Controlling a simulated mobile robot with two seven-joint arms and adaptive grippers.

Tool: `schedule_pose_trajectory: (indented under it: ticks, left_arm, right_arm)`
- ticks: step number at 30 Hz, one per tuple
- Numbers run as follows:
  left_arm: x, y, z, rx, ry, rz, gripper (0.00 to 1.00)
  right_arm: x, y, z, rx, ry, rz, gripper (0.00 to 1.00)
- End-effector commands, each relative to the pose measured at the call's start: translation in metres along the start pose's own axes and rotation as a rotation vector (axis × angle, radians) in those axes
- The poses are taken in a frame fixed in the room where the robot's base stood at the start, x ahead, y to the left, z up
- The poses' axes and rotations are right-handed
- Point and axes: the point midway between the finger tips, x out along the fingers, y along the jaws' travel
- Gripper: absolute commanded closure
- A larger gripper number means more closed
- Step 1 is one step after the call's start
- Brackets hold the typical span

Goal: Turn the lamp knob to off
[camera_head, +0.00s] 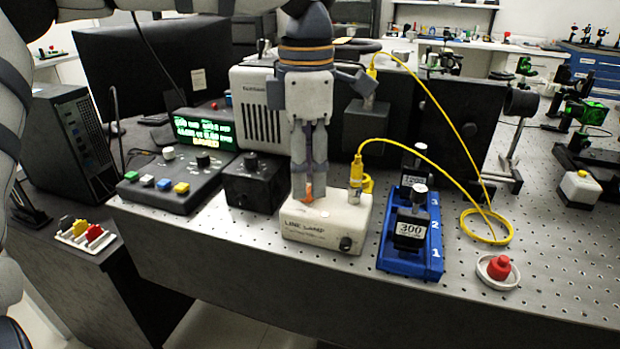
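The line lamp (305,232) is a low white box with dark lettering on its front, on the perforated bench. A small round black knob (346,243) is on the right of its front face. An orange piece (309,194) shows on the lamp's top at my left gripper's fingertips; its shape is mostly hidden. My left gripper (303,192) points straight down over the left part of the lamp top, its fingers close together. I cannot tell whether they touch or grip the orange piece. My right gripper is not in view.
A yellow cable (430,160) rises from a connector (356,180) on the lamp's right. A blue rack (427,255) with black blocks stands close to the right. A black knob box (254,183) and button console (172,182) stand left. A red knob (499,267) sits in a white dish.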

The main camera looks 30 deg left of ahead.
Motion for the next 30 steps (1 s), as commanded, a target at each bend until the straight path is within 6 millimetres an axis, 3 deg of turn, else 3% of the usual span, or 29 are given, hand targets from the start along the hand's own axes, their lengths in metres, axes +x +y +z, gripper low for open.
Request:
schedule_pose_trajectory:
  ticks: [4,13,18,30]
  left_arm:
    - [0.018,0.000,0.000,0.000,0.000,0.001,0.62]
    - [0.021,0.000,0.000,0.000,-0.002,0.003,0.62]
    - [0.021,0.000,0.000,0.000,-0.002,0.002,1.00]
    - [0.019,-0.001,0.000,-0.048,-0.003,0.004,1.00]
  right_arm:
    - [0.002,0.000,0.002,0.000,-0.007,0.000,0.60]
    - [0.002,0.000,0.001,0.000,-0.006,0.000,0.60]
    - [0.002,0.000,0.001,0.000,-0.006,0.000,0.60]
    - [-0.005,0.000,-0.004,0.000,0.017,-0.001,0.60]
